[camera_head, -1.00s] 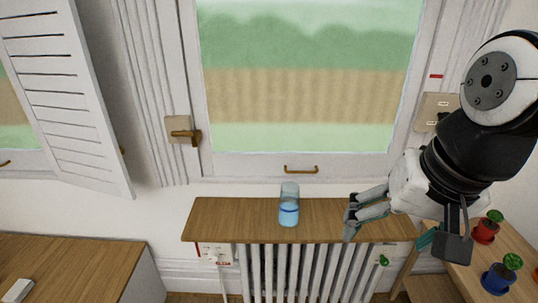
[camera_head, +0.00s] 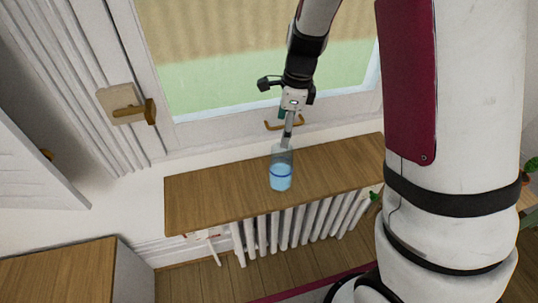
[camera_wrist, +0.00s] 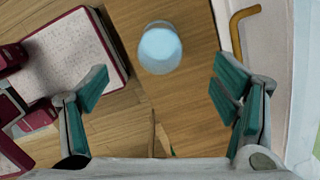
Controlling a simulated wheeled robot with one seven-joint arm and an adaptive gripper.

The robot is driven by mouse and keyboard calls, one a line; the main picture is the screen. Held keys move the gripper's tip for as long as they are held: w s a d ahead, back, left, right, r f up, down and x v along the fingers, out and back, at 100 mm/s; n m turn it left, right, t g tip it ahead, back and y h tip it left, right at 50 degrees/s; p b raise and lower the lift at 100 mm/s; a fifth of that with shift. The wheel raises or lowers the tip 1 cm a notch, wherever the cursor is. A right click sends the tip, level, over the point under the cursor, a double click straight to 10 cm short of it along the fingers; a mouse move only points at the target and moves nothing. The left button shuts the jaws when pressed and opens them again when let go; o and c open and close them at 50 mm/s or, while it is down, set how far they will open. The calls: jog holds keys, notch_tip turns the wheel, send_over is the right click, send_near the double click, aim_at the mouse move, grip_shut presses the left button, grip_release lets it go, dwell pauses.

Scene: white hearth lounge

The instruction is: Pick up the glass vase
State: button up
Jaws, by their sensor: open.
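The glass vase (camera_head: 281,177) stands upright on the wooden shelf (camera_head: 210,200) above the radiator. It is clear, with a blue band and pale blue lower part. My gripper (camera_head: 288,132) is just above and behind the vase's rim in the head view, overlapping its top edge; whether they touch is unclear. In the wrist view the vase (camera_wrist: 160,48) shows as a pale blue round shape at upper middle. There my gripper (camera_wrist: 160,88) is open and empty, a finger to either side, with the vase slightly beyond the fingertips.
The window (camera_head: 240,85) with its brass handle (camera_head: 284,124) is close behind the shelf; the handle also shows in the wrist view (camera_wrist: 238,35). The white radiator (camera_head: 300,226) is below. A wooden-topped cabinet (camera_head: 60,272) is at lower left. The shelf beside the vase is clear.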

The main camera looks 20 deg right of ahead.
aim_at(280, 161)
jog(key=f, duration=0.6)
jog(key=w+a+f, duration=0.1)
jog(key=f, duration=0.2)
jog(key=shift+s+f, duration=0.15)
jog(key=shift+f, duration=1.15)
jog(key=shift+s+f, duration=0.15)
jog(key=shift+f, duration=1.15)
grip_shut()
jog(key=shift+r, duration=0.1)
